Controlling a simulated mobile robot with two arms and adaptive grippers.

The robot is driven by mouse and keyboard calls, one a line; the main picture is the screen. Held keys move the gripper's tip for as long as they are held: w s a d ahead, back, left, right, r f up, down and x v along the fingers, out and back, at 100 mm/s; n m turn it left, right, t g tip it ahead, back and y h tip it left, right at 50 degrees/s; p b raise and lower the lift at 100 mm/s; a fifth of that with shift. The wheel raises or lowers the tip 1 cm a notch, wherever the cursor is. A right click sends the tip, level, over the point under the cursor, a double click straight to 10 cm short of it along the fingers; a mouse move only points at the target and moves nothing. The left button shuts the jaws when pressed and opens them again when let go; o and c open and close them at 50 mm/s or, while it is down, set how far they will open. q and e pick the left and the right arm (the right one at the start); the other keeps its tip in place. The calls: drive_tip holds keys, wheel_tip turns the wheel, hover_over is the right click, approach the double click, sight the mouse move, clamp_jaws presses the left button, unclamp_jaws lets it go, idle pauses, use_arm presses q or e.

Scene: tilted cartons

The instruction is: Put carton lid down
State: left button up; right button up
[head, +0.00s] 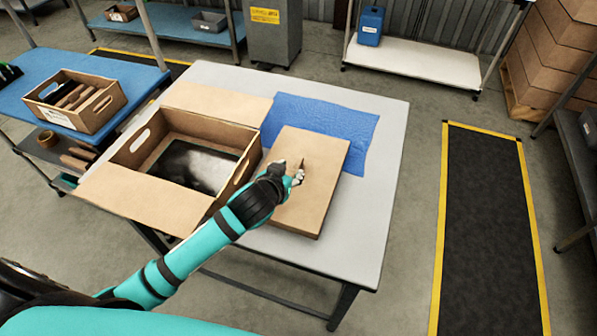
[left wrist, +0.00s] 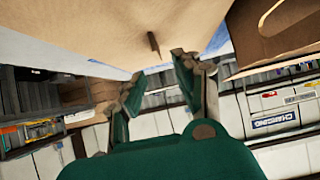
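The open brown carton (head: 129,194) stands on the grey table, flaps spread out, with a dark glossy thing inside. The flat brown carton lid (head: 325,196) lies on the table to its right, partly on a blue sheet. A small brown tab stands up from the lid; it shows in the left wrist view (left wrist: 153,43). My left gripper (head: 298,175) is over the lid, close to the tab. In the left wrist view the fingers (left wrist: 158,78) are apart, with the tab just beyond and between their tips. No grip on the lid shows. My right gripper is out of view.
The blue sheet (head: 318,112) lies behind the lid. The table's (head: 352,248) front right part is clear. A blue bench (head: 38,64) with a smaller open box (head: 91,119) stands to the left. A dark yellow-edged mat (head: 487,220) lies on the floor at right.

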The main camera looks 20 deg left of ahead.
sight(297, 169)
use_arm(q)
drive_tip(key=shift+w+f, duration=0.35)
drive_tip(key=shift+w, duration=0.2)
drive_tip(key=shift+w+d+f, duration=0.1)
drive_tip(key=shift+w+f, duration=0.1)
drive_tip(key=shift+w, duration=0.1)
drive_tip(key=p+x, duration=0.1)
drive_tip(key=x, duration=0.3)
drive_tip(key=shift+f, duration=0.2)
drive_tip(key=shift+w+f, duration=0.1)
drive_tip(key=c, duration=0.6)
clamp_jaws()
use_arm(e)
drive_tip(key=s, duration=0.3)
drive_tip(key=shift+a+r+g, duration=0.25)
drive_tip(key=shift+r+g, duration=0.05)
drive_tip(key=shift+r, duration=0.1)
